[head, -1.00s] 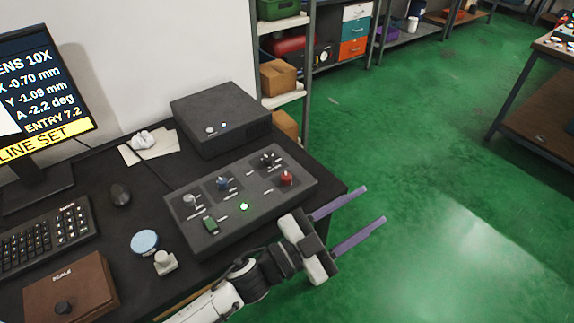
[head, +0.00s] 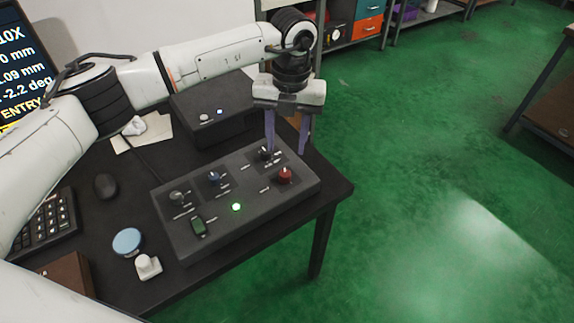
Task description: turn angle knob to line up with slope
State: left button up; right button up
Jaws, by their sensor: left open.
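The control box (head: 190,245) lies on the black desk. It carries a grey knob (head: 176,195), a blue knob (head: 214,178), a black knob (head: 265,153) and a red knob (head: 285,175). Their labels are too small to read, so I cannot tell which is the angle knob. My left gripper (head: 286,150) is open and points down at the box's back right. Its left fingertip is close to the black knob; contact is unclear. The monitor (head: 22,75) is partly cut off and shows -2.2 deg. My right gripper is out of view.
A lit green button (head: 236,207) and a green-black switch (head: 198,227) are on the box. A dark case (head: 210,130) stands behind it. A mouse (head: 105,187), a blue disc (head: 127,242) and a small whitish block (head: 147,266) lie to the left. Open green floor is right.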

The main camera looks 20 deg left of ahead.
aim_at(285, 173)
pick_arm(q)
notch_tip(285, 173, down, 10)
jog(key=shift+s+a+r+p, duration=0.1)
jog(key=shift+r+p, duration=0.05)
jog(key=shift+p, duration=0.3)
jog(key=c, duration=1)
jog(key=shift+c, duration=0.2)
